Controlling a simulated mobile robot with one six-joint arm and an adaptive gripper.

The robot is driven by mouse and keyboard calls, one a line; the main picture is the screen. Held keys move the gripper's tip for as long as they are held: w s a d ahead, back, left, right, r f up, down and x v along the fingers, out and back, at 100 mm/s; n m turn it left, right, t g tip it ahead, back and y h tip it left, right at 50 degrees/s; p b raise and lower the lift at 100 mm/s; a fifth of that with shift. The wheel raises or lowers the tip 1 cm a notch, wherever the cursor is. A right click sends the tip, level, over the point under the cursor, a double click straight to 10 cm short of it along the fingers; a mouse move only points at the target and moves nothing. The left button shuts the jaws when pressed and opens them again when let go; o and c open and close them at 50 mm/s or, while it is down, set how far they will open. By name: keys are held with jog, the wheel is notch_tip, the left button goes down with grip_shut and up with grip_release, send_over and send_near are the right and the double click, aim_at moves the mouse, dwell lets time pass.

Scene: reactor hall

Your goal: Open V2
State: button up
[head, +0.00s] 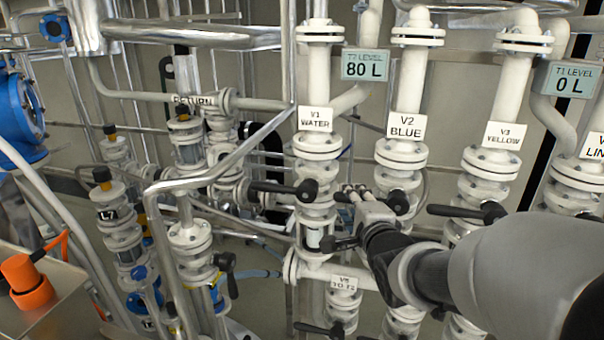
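The V2 valve stands in the middle of the head view on a white flanged pipe, under the "V2 BLUE" label (406,126). Its black lever (398,202) runs sideways to the left, across the pipe. My gripper (356,191) is at this lever, between the V1 and V2 pipes, with its fingertips pointing up and away. The fingers overlap the lever in the picture. I cannot tell whether they touch it or how far apart they are. My arm comes in from the lower right and hides the lower part of the V2 pipe.
The V1 lever (307,190) and the V3 lever (492,212) also point left. The T2 display (366,65) reads 80 L and the T1 display (570,79) reads 0 L. A bent metal rail (220,165) stands left of V1. Pipes crowd the space.

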aim_at(347, 202)
jog(key=shift+w+a+f, duration=0.1)
jog(key=shift+w+f, duration=0.05)
jog(key=shift+w, duration=0.6)
jog(key=shift+w+f, duration=0.1)
jog(key=shift+w, duration=0.65)
grip_shut()
